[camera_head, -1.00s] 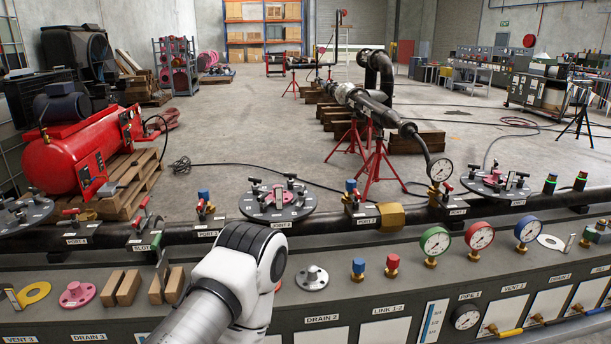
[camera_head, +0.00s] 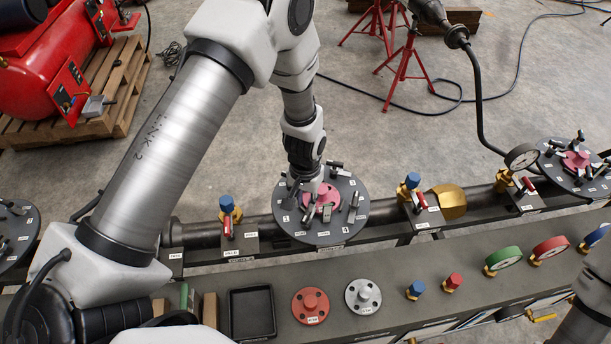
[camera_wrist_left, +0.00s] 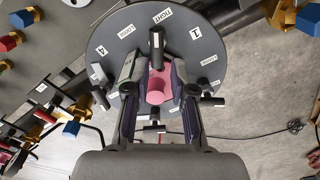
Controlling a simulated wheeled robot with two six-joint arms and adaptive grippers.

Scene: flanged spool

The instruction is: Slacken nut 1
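A round dark grey disc (camera_head: 341,231) with a pink flanged spool (camera_head: 327,199) at its middle and several dark T-handled nuts around it sits on the pipe. The left wrist view shows the disc (camera_wrist_left: 213,50), the pink hub (camera_wrist_left: 158,87), a T-handled nut (camera_wrist_left: 157,42) beyond the fingertips, and labels including "1" and "TIGHT". I cannot tell for certain which handle is nut 1. My left gripper (camera_head: 308,190) points down over the disc; in the wrist view its fingers (camera_wrist_left: 155,72) stand apart on either side of the hub. My right gripper is out of view.
A valve with a blue cap (camera_head: 228,207) stands left of the disc, and another (camera_head: 411,184) to the right, near a brass fitting (camera_head: 449,202). A black tray (camera_head: 252,313), a red flange (camera_head: 311,306) and a grey flange (camera_head: 363,296) lie on the front bench.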

